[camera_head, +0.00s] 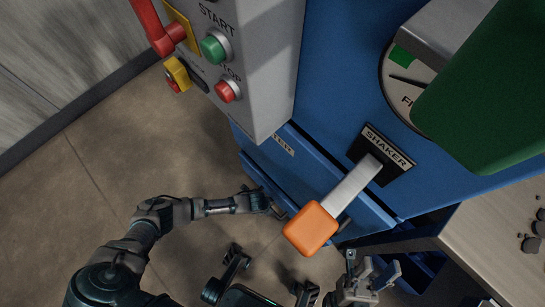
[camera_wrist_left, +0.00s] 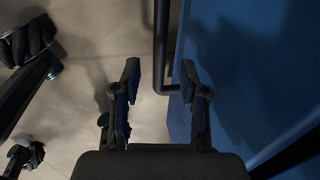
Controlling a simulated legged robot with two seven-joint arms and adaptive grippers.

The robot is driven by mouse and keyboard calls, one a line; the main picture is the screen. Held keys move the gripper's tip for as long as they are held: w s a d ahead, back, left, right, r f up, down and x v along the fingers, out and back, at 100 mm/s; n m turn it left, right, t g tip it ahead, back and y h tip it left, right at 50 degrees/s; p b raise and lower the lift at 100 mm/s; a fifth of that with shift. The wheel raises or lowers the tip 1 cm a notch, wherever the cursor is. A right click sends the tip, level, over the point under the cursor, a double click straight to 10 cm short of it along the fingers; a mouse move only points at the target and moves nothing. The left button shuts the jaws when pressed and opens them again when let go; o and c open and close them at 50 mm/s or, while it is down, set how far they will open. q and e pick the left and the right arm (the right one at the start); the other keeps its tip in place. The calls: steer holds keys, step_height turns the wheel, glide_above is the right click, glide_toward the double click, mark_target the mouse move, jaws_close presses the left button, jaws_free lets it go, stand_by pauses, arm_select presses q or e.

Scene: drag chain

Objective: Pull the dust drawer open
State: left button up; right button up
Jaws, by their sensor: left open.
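The blue dust drawer (camera_head: 285,178) is low on the front of the blue machine, below a partly hidden label (camera_head: 283,145). The head view does not show clearly how far out it stands. Its dark bar handle (camera_wrist_left: 162,45) shows in the left wrist view, bending right to the blue front (camera_wrist_left: 235,60). My left gripper (camera_head: 270,205) is at the drawer front; in the left wrist view its open fingers (camera_wrist_left: 160,78) lie on either side of the handle bar in the picture, not closed on it. My right gripper (camera_head: 370,274) is empty, with fingers apart, at the lower middle.
An orange-ended shaker lever (camera_head: 310,229) juts out above the drawer, between my grippers in the picture. A grey control box (camera_head: 262,55) with start and stop buttons overhangs at upper left. A table (camera_head: 495,250) with dark lumps is at right. Floor at left is clear.

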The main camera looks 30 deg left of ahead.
arm_select(q)
steer(key=f, duration=0.1)
steer(key=f+b, duration=0.1)
steer(key=f, duration=0.1)
steer(key=f+b, duration=0.1)
steer(key=shift+w+f, duration=0.2)
steer(key=shift+w, duration=0.1)
steer(key=shift+d+f, duration=0.2)
steer(key=shift+c, duration=0.2)
jaws_close()
